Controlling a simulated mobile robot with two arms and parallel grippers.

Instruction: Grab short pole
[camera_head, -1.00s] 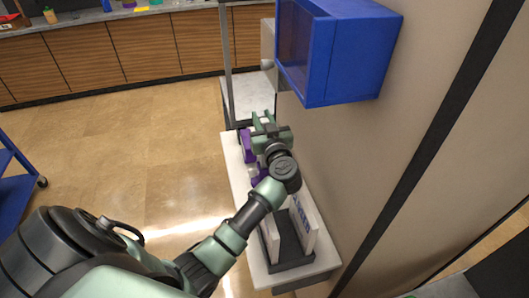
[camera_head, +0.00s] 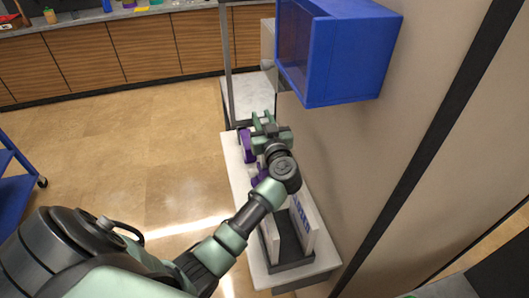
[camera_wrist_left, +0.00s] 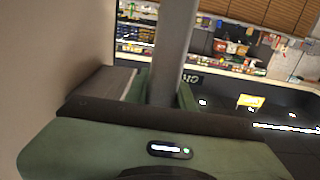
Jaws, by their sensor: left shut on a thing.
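My left gripper (camera_head: 264,120) is over the far part of a narrow white bench (camera_head: 236,176) along the wall. In the left wrist view, a smooth grey pole (camera_wrist_left: 174,45) runs up from between the fingers, and the gripper is shut on it. The pole's lower end is hidden by the gripper body. In the head view, the gripper hides most of the pole, so its full length cannot be told. My right gripper is not in view.
Purple parts (camera_head: 247,148) sit on the bench beside my gripper. A dark holder with white side plates (camera_head: 285,240) is at the near end. A blue wall box (camera_head: 340,50) hangs above right. A tall grey post (camera_head: 228,65) stands behind. Open floor (camera_head: 130,150) lies left.

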